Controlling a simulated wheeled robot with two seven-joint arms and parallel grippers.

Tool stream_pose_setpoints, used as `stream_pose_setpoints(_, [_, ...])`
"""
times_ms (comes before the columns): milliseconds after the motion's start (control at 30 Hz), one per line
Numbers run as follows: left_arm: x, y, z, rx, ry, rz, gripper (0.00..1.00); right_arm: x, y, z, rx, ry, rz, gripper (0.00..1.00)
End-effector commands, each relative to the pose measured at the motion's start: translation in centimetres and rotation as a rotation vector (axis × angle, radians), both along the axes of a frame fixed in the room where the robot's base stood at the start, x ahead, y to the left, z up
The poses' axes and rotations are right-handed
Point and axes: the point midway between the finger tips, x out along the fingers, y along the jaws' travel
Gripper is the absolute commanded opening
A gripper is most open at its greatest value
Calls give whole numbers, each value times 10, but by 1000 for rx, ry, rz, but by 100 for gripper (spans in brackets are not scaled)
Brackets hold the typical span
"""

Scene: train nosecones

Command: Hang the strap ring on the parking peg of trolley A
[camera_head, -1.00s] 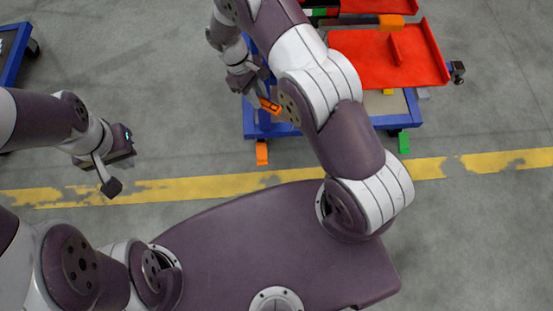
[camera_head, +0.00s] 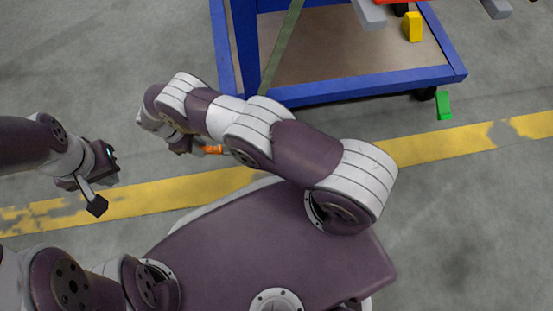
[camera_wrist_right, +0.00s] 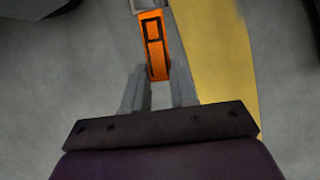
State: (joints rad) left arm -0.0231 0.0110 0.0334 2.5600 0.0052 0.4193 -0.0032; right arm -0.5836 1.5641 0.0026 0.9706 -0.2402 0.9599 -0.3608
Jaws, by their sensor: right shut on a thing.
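My right gripper (camera_head: 188,145) is mostly hidden by its own arm in the head view. It is shut on an orange piece (camera_head: 212,149), held out over the floor. In the right wrist view the orange piece (camera_wrist_right: 156,50) sits between the fingers (camera_wrist_right: 157,82) and shows a dark rectangular outline; I cannot make out a ring's hole. A blue-framed trolley (camera_head: 360,93) stands ahead; no letter is readable on it. A dull green strap (camera_head: 281,48) slants down across it and disappears behind my right arm. I cannot pick out the parking peg. My left gripper (camera_head: 100,168) hangs at the left, fingers unclear.
The trolley's brown deck (camera_head: 330,50) carries a yellow block (camera_head: 412,27). Grey bars (camera_head: 370,13) jut in at the top. A worn yellow line (camera_head: 440,147) crosses the grey floor, which is clear at the left.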

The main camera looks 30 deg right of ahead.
Motion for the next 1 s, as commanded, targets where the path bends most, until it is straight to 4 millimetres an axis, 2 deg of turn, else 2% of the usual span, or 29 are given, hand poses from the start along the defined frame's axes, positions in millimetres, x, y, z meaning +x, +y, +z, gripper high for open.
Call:
stream_pose_setpoints(267, [0,0,1,0,-1,0,0,0,0,0,-1,1,1,0])
stream_pose_setpoints(367, [0,0,0,0,-1,0,0,-4,-7,-4,-2,1,1,0])
stream_pose_setpoints(467, [0,0,-3,0,-1,0,0,-13,-25,-14,-3,4,-2,0])
stream_pose_setpoints(700, [0,0,-22,0,0,0,0,-36,-72,-45,-2,3,-2,0])
stream_pose_setpoints(867, [0,0,-28,0,0,0,0,-44,-90,-54,0,1,0,0])
stream_pose_setpoints(1000, [0,0,-41,0,0,0,0,-54,-112,-68,-1,2,-2,0])
